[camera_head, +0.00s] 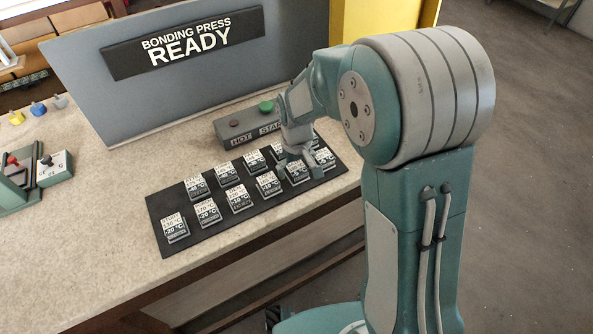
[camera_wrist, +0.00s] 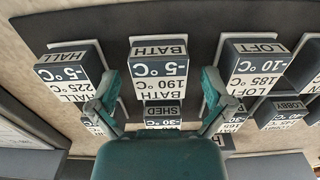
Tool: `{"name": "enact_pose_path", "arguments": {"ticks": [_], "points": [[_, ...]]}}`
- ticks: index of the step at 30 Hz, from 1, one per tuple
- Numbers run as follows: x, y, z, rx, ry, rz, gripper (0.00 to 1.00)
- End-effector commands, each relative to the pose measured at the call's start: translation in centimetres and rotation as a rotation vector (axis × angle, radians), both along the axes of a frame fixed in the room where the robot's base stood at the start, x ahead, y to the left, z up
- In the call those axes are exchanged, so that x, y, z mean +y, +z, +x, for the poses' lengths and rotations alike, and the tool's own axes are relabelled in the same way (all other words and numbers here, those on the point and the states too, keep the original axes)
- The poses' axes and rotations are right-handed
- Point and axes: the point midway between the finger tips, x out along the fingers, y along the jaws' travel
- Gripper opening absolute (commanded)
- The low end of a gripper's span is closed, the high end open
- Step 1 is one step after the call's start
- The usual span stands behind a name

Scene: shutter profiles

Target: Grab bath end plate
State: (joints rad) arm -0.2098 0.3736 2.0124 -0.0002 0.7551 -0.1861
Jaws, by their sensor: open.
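The bath end plate (camera_wrist: 158,72) is a small dark block with a white label reading BATH, 190 °C and -5 °C, upside down in the wrist view. It stands in the middle of that view. My gripper (camera_wrist: 159,80) is open, with one green finger on each side of the bath plate. Contact with the plate cannot be made out.
The hall plate (camera_wrist: 75,72) and loft plate (camera_wrist: 252,68) flank the bath plate closely; the shed plate (camera_wrist: 162,114) is just beyond. The black board (camera_head: 157,208) holds several similar plates. A button box (camera_head: 240,122) and the bonding press panel (camera_head: 95,85) stand behind.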

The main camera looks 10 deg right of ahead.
Motion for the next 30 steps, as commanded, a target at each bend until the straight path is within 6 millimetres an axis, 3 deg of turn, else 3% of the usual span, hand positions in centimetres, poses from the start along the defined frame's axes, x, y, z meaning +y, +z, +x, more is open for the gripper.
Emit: {"name": "enact_pose_path", "arguments": {"ticks": [4, 9, 10, 23, 30], "points": [[0.0, 0.0, 0.0, 0.0, 0.0, 0.0, 1.0], [-0.1, 0.1, 0.0, 0.0, 0.001, 0.001, 0.24], [-0.1, 0.0, 0.0, 0.0, 0.001, 0.001, 0.21], [0.0, 0.3, -0.1, 0.004, 0.0, -0.002, 0.2], [0.0, 3.2, 0.0, -0.002, 0.0, 0.001, 0.2]]}}
